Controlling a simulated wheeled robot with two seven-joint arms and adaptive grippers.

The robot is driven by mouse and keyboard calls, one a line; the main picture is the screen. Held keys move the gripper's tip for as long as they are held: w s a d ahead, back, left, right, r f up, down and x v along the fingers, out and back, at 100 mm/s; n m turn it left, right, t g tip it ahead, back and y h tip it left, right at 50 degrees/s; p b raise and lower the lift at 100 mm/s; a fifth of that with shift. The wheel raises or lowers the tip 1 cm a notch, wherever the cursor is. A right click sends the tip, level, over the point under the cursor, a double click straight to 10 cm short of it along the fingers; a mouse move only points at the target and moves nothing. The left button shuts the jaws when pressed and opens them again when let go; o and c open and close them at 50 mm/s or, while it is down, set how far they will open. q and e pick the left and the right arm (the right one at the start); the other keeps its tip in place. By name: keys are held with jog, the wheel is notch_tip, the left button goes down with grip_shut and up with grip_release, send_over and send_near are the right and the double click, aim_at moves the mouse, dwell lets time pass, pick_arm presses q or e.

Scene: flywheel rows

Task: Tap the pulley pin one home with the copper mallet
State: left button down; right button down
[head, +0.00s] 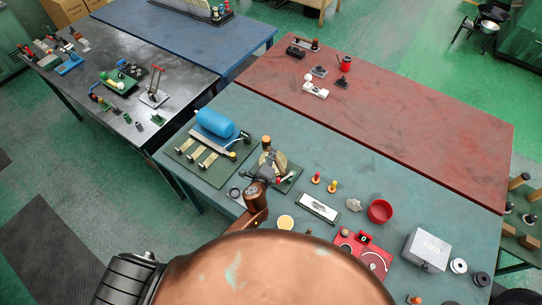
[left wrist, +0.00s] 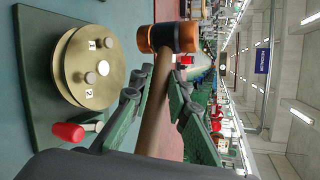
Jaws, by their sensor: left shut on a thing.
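The copper mallet (left wrist: 168,38) has a copper-and-black head and a wooden handle. My left gripper (left wrist: 156,92) is shut on the handle, with the head beyond the fingertips. In the head view my left gripper (head: 262,176) is beside the brass pulley (head: 279,160), and the mallet head (head: 266,141) shows behind it. In the left wrist view the pulley (left wrist: 72,68) is on a green base, left of the mallet. Pulley pin one (left wrist: 108,42) is beside label 1; another pin (left wrist: 91,78) is near label 2. The mallet head appears apart from both pins. My right gripper is not in view.
A red-handled item (left wrist: 68,132) is beside the pulley. A blue cylinder (head: 214,123) on a green board stands to the left. A white label plate (head: 318,208), red bowl (head: 380,211) and grey box (head: 426,249) are to the right. The red table (head: 430,130) behind has bare room.

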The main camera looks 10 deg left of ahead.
pick_arm(q)
notch_tip(320, 180, down, 6)
jog(key=b, duration=0.5)
notch_tip(320, 180, up, 6)
jog(key=p, duration=0.5)
jog(key=shift+f, duration=0.25)
